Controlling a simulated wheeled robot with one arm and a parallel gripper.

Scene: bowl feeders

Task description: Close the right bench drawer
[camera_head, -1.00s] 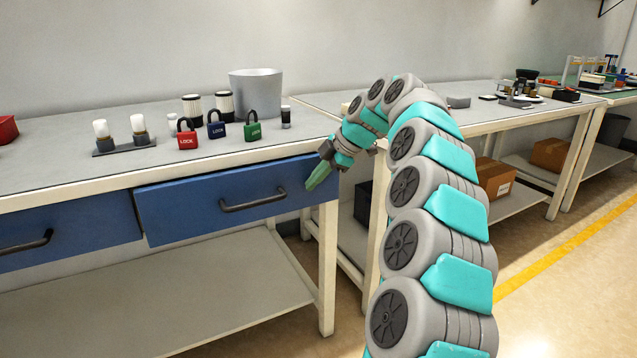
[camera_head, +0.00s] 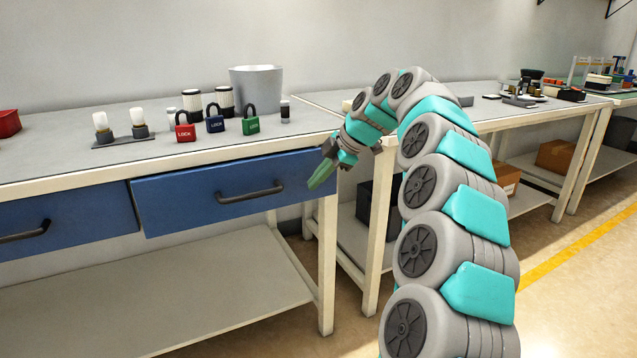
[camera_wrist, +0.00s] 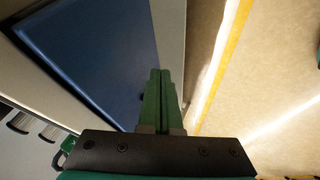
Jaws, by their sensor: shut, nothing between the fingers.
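The right bench drawer (camera_head: 235,190) has a blue front with a dark bar handle (camera_head: 250,193). Its front sits just under the white bench edge, close to flush; I cannot tell whether a small gap is left. My gripper (camera_head: 320,176) has green fingers, shut and empty, at the right end of the drawer front, right of the handle. In the wrist view the shut fingers (camera_wrist: 160,95) overlap the edge of the blue drawer front (camera_wrist: 95,50). Contact with it cannot be told.
The left drawer (camera_head: 60,218) is beside it. A second bench (camera_head: 470,122) stands to the right. Floor is clear at right.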

